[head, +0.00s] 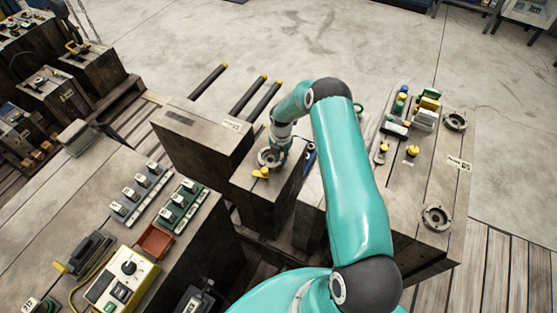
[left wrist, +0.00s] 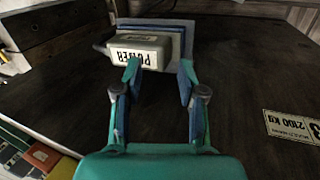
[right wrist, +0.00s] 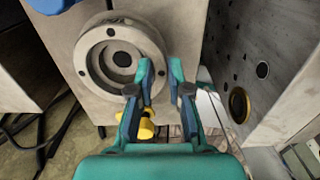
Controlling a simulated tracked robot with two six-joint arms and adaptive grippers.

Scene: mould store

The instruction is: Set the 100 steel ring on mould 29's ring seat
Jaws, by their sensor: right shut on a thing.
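A grey steel ring (right wrist: 88,58) with small bolt holes shows in the right wrist view, over a round seat with a dark centre hole (right wrist: 122,58) on a block's face. In the head view the ring (head: 266,158) is over the top of the middle block (head: 260,190). My right gripper (right wrist: 160,72) is shut on the ring's rim, one finger over it and one outside; it also shows in the head view (head: 280,140). I cannot tell whether ring and seat touch. The mould number is not readable.
A yellow fitting (head: 261,173) sits close beside the ring. A larger block (head: 190,130) stands to the left. The right block (head: 440,190) bears other round fittings and coloured parts. A bench (head: 120,240) with controls lies front left.

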